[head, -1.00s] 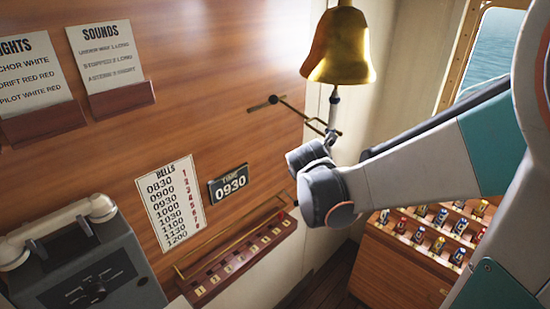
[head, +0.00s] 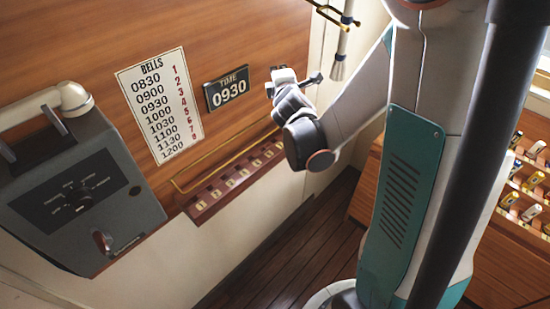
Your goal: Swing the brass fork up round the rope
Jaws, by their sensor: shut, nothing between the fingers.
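The brass fork (head: 328,14) shows at the top edge in the head view, with only its prong end in the picture. The rope (head: 345,38), pale with dark bands, hangs at the fork's prongs and ends in a thicker tip. The fork and rope overlap here; I cannot tell whether the prongs go round the rope. The bell and the fork's wall pivot are out of the picture.
A grey box with a handset (head: 85,185) is on the left wall. The bells chart (head: 160,105), the time plate (head: 227,91) and a railed red shelf (head: 235,180) are on the wood panel. A rack of small bottles (head: 525,180) stands right. Wooden floor is open below.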

